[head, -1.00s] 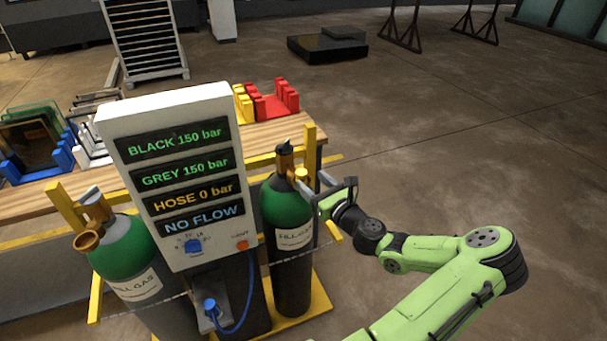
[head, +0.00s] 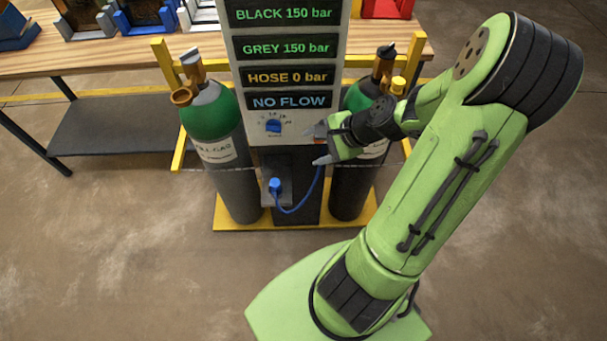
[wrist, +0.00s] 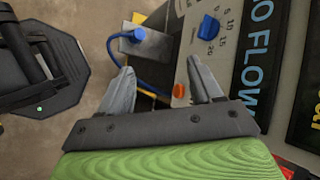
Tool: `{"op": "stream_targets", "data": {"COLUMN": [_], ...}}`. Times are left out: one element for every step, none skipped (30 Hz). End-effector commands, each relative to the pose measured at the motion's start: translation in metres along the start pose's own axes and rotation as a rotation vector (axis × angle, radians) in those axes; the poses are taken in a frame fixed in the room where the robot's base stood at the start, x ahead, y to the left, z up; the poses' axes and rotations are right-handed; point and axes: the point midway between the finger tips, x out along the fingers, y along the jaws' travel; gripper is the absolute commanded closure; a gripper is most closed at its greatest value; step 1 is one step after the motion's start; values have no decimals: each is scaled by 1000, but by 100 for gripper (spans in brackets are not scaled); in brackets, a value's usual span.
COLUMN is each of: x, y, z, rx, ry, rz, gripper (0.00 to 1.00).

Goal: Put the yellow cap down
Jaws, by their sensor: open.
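The yellow cap (head: 398,86) appears as a small yellow piece at the valve of the right green-topped cylinder (head: 360,96), beyond my arm. I cannot tell how it is seated there. It does not show in the wrist view. My gripper (head: 320,146) is open in front of the lower panel, left of the right cylinder and below the cap. In the wrist view my gripper's fingers (wrist: 160,70) are spread apart with nothing between them.
The display panel (head: 288,60) reads HOSE 0 bar and NO FLOW, with a blue knob (head: 273,126) below. An orange button (wrist: 179,91) is near my right finger. A blue hose (head: 300,205) loops from a plug (head: 275,185). The left cylinder (head: 210,112) has a brownish valve ring.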

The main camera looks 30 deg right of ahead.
Motion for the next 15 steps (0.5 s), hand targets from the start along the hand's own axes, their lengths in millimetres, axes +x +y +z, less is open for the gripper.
{"op": "stream_targets", "data": {"x": [-2,-6,-13,-20,-28,-41,-51,-62,-77,-88,-99,-113,-121,-129,-137], "y": [1,3,5,6,6,8,8,10,13,16,20,26,30,34,40], "z": [25,37,53,66,78,95,107,120,136,147,156,167,174,178,183], "rx": [-204,-324,-478,-591,-701,-841,-944,-1041,-1166,-1253,-1332,-1424,-1485,-1535,-1589], "ry": [38,58,85,105,125,149,165,181,199,208,213,217,216,213,208], "rz": [111,173,245,292,332,377,401,420,435,439,438,429,420,410,396], "gripper": [35,35,35,35,35,35,35,35,35,35,35,35,35,35,35]}}
